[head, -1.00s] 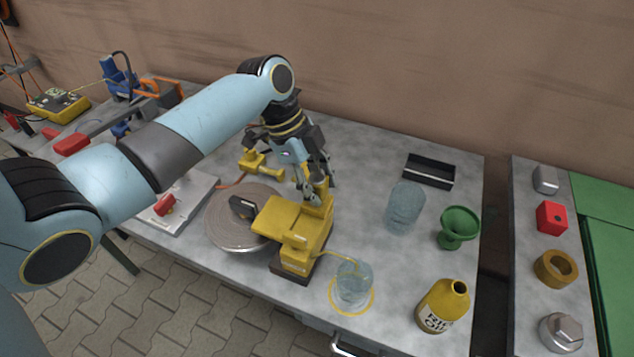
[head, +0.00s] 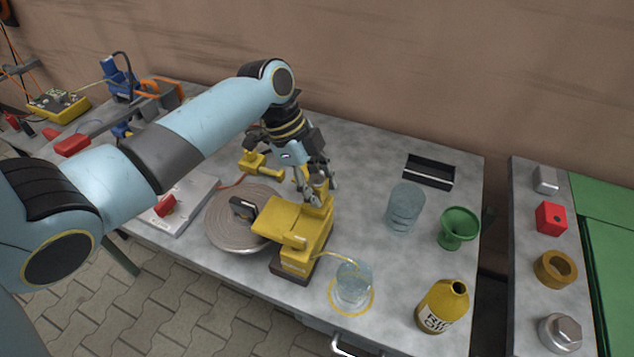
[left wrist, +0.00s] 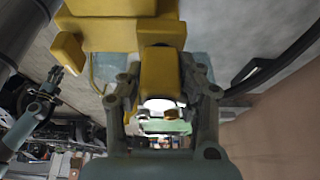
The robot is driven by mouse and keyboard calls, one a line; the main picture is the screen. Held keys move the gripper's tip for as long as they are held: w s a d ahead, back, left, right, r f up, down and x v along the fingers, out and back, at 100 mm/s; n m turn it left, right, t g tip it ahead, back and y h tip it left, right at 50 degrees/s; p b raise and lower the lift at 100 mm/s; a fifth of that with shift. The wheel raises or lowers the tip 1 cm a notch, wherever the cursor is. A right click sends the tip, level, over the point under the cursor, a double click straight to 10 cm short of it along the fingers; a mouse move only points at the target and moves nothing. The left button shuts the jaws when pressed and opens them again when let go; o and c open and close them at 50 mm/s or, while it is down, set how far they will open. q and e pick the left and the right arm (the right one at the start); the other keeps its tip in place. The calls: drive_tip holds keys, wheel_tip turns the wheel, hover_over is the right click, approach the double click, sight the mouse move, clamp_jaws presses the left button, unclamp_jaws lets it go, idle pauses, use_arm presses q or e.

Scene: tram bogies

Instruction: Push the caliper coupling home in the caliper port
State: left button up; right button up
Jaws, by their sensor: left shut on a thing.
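The yellow caliper (head: 300,222) straddles a round grey disc (head: 222,222) on the bench, with a dark block at its left side. My left gripper (head: 318,190) reaches down at the caliper's back right end. It is shut on an upright yellow block (left wrist: 160,72), which stands between its fingers in the left wrist view. The block's lower end is hidden, so I cannot tell how deep it sits. I cannot make out the caliper port or a separate coupling.
A glass jar (head: 352,284) with a thin yellow tube stands before the caliper. A clear cylinder (head: 404,208), green funnel (head: 458,228), yellow bottle (head: 442,306) and black tray (head: 429,171) stand to the right. A yellow fitting (head: 262,166) lies behind the disc. The bench's back middle is clear.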

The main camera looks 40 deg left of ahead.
use_arm(q)
drive_tip(key=shift+f, duration=0.45)
drive_tip(key=o, duration=1.2)
drive_tip(key=shift+c, duration=0.2)
drive_tip(key=v, duration=1.2)
drive_tip(key=shift+f, duration=0.1)
